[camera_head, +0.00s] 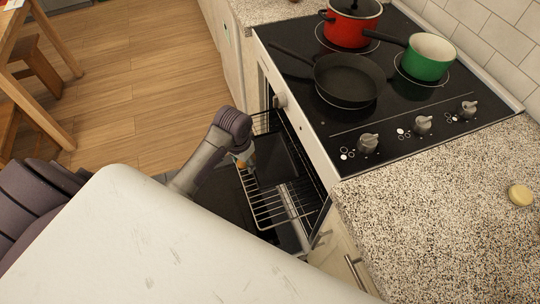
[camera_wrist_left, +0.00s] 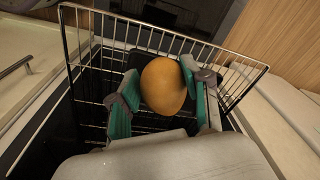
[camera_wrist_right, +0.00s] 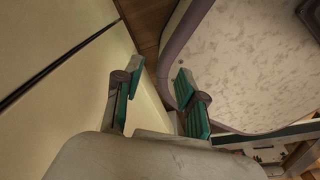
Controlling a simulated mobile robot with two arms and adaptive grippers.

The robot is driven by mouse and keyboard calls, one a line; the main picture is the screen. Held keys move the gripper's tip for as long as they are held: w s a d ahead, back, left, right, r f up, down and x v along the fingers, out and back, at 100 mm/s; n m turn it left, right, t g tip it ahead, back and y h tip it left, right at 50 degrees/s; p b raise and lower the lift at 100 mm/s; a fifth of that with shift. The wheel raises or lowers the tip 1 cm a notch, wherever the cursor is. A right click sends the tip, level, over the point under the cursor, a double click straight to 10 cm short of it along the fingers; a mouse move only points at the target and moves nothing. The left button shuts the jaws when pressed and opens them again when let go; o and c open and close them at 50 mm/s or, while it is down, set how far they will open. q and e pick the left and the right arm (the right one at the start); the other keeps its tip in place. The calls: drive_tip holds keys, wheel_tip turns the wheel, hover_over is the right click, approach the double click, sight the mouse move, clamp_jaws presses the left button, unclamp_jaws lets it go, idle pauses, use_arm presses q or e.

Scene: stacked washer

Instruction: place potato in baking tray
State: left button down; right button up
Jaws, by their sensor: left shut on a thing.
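My left gripper (camera_wrist_left: 160,76) is shut on the potato (camera_wrist_left: 164,88), a yellow-brown oval between its green fingers in the left wrist view. The dark baking tray (camera_head: 278,158) lies on a pulled-out wire oven rack. In the left wrist view, part of the tray (camera_wrist_left: 118,82) shows behind the potato. In the head view the left gripper (camera_head: 243,158) is at the tray's left edge, seen from above, with only a sliver of potato showing. The gap between potato and tray cannot be judged. My right gripper (camera_wrist_right: 160,78) is open and empty in the right wrist view.
The oven rack (camera_head: 283,205) sticks out from the open oven below the stove (camera_head: 390,100). The stove bears a black pan (camera_head: 345,80), a red pot (camera_head: 350,25) and a green pot (camera_head: 427,58). A speckled counter (camera_head: 450,220) is at right. Wooden furniture (camera_head: 35,75) stands at far left.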

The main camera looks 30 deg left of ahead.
use_arm(q)
drive_tip(key=shift+f, duration=0.5)
drive_tip(key=w+d+f+b, duration=0.1)
drive_tip(key=w+d+f, duration=0.2)
drive_tip(key=w, duration=0.1)
drive_tip(key=b, duration=0.1)
hover_over(276, 171)
drive_tip(key=f, duration=0.3)
drive_tip(key=shift+s+f, duration=0.2)
drive_tip(key=shift+f, duration=0.2)
drive_tip(key=shift+f+b, duration=0.45)
drive_tip(key=shift+f, duration=1.45)
use_arm(e)
drive_tip(key=f, duration=0.2)
drive_tip(key=shift+s+d+f, duration=0.25)
drive_tip(key=shift+d+f, duration=0.15)
use_arm(q)
drive_tip(key=shift+f, duration=0.1)
use_arm(e)
drive_tip(key=shift+s+f, duration=0.1)
